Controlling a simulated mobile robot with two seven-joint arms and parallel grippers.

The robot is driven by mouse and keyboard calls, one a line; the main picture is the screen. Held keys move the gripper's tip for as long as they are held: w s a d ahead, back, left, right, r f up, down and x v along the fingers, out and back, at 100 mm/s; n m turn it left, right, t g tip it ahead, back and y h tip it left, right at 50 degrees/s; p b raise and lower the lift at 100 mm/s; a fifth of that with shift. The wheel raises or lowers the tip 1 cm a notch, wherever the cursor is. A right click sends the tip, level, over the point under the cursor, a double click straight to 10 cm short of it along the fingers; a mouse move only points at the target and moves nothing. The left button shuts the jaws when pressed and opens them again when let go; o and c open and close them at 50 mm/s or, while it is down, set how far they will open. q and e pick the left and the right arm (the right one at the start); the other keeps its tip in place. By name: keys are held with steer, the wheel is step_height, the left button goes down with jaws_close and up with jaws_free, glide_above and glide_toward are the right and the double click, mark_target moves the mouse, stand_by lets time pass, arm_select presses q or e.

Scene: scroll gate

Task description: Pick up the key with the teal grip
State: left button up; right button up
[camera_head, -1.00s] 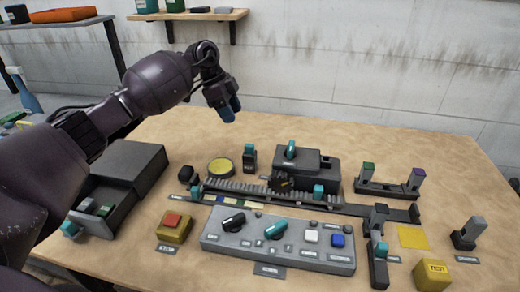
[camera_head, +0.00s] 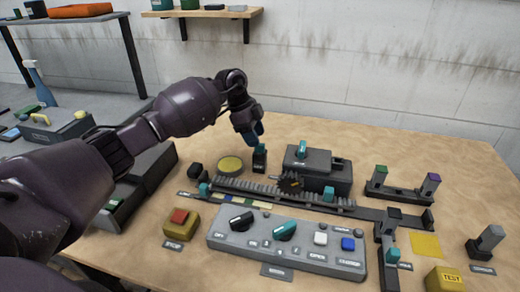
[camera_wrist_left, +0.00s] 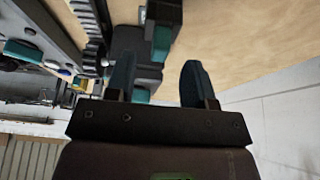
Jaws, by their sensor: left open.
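A small dark upright piece with a teal top (camera_head: 260,149) stands on the table behind the toothed rack; it looks like the key with the teal grip. My left gripper (camera_head: 254,134) is open with blue fingertips, close above and slightly left of that teal top. In the left wrist view the open fingers (camera_wrist_left: 158,82) show, with a teal block (camera_wrist_left: 162,42) beyond the gap between them. I cannot tell if they touch it. Another teal grip (camera_head: 301,149) stands upright on the dark box (camera_head: 323,171) to the right. My right gripper is not in view.
A round yellow-topped disc (camera_head: 230,165) lies left of the key. The toothed rack (camera_head: 260,188) and the grey control panel (camera_head: 288,242) are in front. A dark drawer unit (camera_head: 150,170) stands left under my arm. The table behind the dark box is clear.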

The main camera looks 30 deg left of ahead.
arm_select(q)
steer(key=shift+x, duration=1.25)
steer(key=shift+r, duration=0.1)
steer(key=shift+c, duration=0.2)
jaws_close()
step_height(320, 180, up, 20)
steer(key=p, duration=0.2)
